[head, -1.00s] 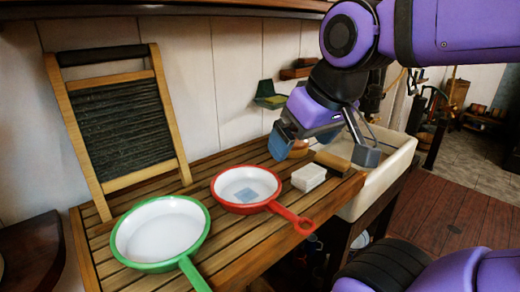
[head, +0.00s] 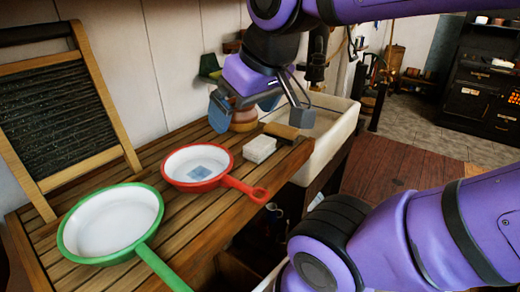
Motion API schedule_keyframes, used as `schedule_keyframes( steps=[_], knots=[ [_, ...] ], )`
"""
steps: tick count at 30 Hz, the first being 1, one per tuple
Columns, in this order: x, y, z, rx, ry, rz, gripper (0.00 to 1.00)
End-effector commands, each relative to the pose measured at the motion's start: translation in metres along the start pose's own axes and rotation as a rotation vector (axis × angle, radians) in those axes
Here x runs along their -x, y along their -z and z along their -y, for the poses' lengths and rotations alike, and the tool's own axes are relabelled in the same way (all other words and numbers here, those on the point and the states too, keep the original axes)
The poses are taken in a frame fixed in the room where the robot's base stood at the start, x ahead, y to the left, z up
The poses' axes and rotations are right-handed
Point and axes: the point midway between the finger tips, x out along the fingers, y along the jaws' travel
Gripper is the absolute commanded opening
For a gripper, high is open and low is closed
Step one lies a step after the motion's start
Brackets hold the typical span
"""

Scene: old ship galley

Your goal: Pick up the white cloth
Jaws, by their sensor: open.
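A small white block-like thing (head: 260,149), which looks like the folded white cloth, lies on the slatted wooden counter (head: 195,227) near its right end. My gripper (head: 260,112) hangs just above and behind it in the picture, fingers spread and pointing down. Nothing is held between the fingers. I cannot tell the exact height of the fingers above the counter.
A red-rimmed pan (head: 178,178) with a bluish square in it sits left of the white thing. A green-rimmed pan (head: 110,222) is nearer. A brown block (head: 281,131) and a white sink (head: 335,125) lie right. A washboard (head: 60,105) leans behind.

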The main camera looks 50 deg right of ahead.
Motion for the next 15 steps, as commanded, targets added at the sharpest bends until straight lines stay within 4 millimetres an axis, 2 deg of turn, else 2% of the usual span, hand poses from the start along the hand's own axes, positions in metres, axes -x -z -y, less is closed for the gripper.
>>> schedule_keyframes(
  steps=[4, 8, 15],
  knots=[
    [-0.006, 0.011, -0.006, -0.060, -0.003, 0.023, 1.00],
    [-0.019, 0.032, -0.019, -0.192, -0.011, 0.068, 1.00],
    [-0.058, 0.073, -0.059, -0.494, -0.050, 0.162, 1.00]
  ],
)
